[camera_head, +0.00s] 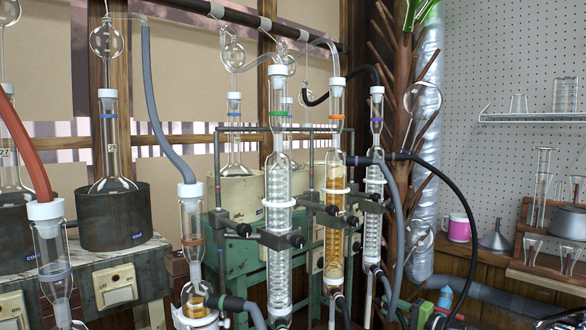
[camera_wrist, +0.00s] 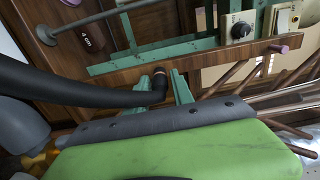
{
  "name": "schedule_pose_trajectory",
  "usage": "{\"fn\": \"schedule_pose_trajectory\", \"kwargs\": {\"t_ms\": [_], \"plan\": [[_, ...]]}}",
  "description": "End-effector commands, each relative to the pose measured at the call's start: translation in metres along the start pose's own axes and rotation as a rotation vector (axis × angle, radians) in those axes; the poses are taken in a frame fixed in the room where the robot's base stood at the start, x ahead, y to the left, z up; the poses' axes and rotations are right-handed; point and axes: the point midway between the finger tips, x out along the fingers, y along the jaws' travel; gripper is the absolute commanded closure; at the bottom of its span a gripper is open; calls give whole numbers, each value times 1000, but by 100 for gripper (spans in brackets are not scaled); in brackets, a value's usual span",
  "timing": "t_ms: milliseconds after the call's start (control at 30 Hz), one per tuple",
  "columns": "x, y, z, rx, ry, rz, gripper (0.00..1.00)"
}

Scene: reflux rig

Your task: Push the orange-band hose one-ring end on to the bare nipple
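The orange-band condenser (camera_head: 336,117) stands upright in the middle of the head view, amber inside. A lime-green body with a bolted dark grey edge, apparently mine, fills the lower wrist view. I cannot single out the bare nipple.
Green-band (camera_head: 278,114) and purple-band (camera_head: 376,120) condensers stand close on either side, with clamps and hanging hoses. A pole with brown pegs (camera_head: 392,60) and a silver duct (camera_head: 425,150) stand to their right. A wall shelf (camera_head: 530,117) holds glassware. The rig is crowded.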

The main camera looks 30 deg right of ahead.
Motion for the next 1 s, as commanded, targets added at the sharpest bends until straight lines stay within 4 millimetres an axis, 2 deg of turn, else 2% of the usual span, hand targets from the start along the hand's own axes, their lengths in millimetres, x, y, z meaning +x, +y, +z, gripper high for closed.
{"fn": "schedule_pose_trajectory", "kwargs": {"t_ms": [33, 200, 1000], "plan": [[0, 0, 0, 0, 0, 0, 80], [0, 0, 0, 0, 0, 0, 100], [1, 0, 0, 0, -1, 0, 100]]}}
